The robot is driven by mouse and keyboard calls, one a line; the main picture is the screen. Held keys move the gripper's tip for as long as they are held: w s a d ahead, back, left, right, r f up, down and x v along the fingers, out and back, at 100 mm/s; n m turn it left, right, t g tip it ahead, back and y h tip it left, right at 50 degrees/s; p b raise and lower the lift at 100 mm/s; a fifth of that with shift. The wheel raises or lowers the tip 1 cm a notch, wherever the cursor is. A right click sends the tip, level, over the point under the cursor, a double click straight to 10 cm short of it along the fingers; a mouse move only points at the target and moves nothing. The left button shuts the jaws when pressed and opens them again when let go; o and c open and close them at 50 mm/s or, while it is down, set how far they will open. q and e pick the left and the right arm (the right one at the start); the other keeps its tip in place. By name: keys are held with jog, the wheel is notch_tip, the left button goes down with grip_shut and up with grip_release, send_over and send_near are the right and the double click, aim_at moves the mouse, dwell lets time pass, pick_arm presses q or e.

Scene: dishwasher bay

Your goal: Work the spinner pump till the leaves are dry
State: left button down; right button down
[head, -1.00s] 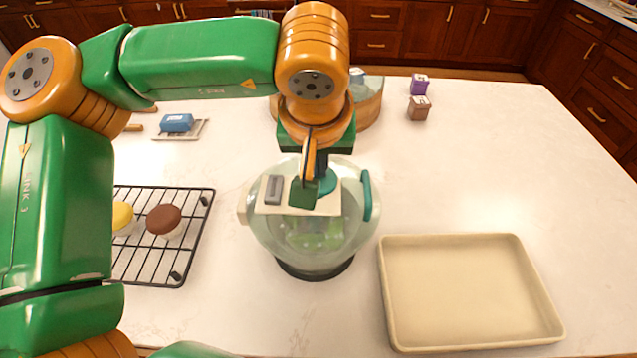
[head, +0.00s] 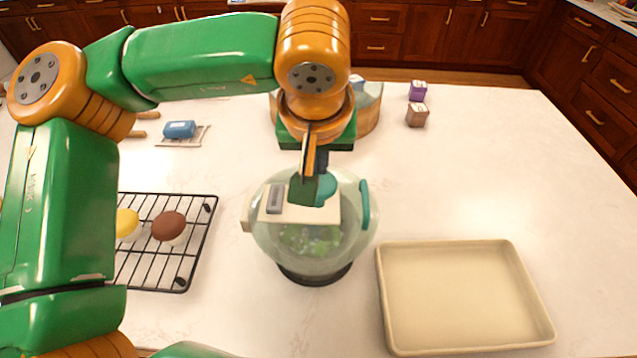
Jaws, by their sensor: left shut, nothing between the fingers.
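The salad spinner (head: 268,250) is a clear round bowl on a dark base in the middle of the counter. Green leaves (head: 308,238) show through its wall. A pale cross-piece with a grey button lies over its top, and a teal handle is on its right side. A teal pump knob (head: 326,188) stands at the top centre, partly hidden by my gripper. My left gripper (head: 306,192) points down at the knob, shut and empty; I cannot tell whether it touches it. My right gripper is not in view.
A beige tray (head: 548,338) lies at the front right. A black rack (head: 160,282) with a yellow and a brown-topped item (head: 169,226) is on the left. A blue block (head: 180,129) and small purple (head: 418,90) and brown boxes (head: 417,115) sit farther back.

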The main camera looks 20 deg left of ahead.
pick_arm(q)
notch_tip(320, 180, up, 6)
jog(key=p, duration=0.5)
dwell(0.4)
